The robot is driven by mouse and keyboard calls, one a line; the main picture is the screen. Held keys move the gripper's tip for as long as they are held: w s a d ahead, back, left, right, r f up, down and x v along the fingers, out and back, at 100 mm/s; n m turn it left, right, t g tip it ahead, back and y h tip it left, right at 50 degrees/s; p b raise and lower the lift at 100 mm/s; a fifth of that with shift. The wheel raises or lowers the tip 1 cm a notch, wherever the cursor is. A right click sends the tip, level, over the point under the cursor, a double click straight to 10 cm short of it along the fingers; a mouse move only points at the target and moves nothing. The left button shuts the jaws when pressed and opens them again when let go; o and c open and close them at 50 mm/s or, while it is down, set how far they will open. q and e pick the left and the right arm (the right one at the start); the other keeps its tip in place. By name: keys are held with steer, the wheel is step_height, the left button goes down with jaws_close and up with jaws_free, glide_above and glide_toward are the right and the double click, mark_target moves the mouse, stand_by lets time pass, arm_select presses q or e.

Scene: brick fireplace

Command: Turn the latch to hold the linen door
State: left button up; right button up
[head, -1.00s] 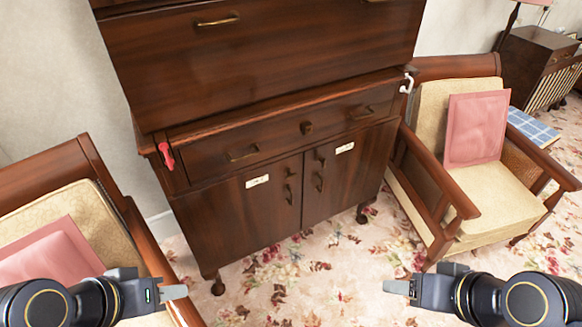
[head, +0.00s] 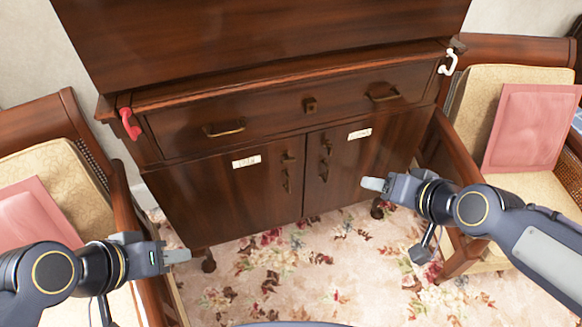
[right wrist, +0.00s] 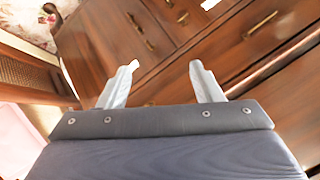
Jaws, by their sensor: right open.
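A dark wood cabinet has two lower doors, a left door (head: 225,195) and a right door (head: 375,165). Each carries a small white label, left (head: 246,162) and right (head: 359,134), too small to read. Near the doors' meeting edges are small dark fittings, left (head: 289,158) and right (head: 325,149), with handles below them; which is a latch is unclear. Both doors look shut. My right gripper (head: 373,184) is open and empty in front of the right door; the right wrist view shows its spread fingers (right wrist: 160,80). My left gripper (head: 178,257) is low at left, its opening unclear.
A red hook (head: 130,124) is on the cabinet's left side and a white hook (head: 447,63) on its right. A drawer (head: 270,115) lies above the doors. Armchairs with pink cushions (head: 525,125) flank the cabinet. Floral carpet (head: 300,280) in front is clear.

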steer(key=w+a+f+t+b, duration=0.3)
steer(key=w+a+f+b, duration=0.2)
steer(key=w+f+b, duration=0.6)
steer(key=n+t+y+b, duration=0.1)
steer(key=n+t+b, duration=0.1)
steer(key=t+b, duration=0.5)
glide_toward(287, 158)
steer(key=w+a+g+b, duration=0.1)
steer(key=w+a+b, duration=0.1)
steer(key=w, duration=0.5)
steer(key=shift+w+r+g, duration=0.25)
steer(key=shift+r+g, duration=0.05)
steer(key=shift+r, duration=0.1)
steer(key=c, duration=0.9)
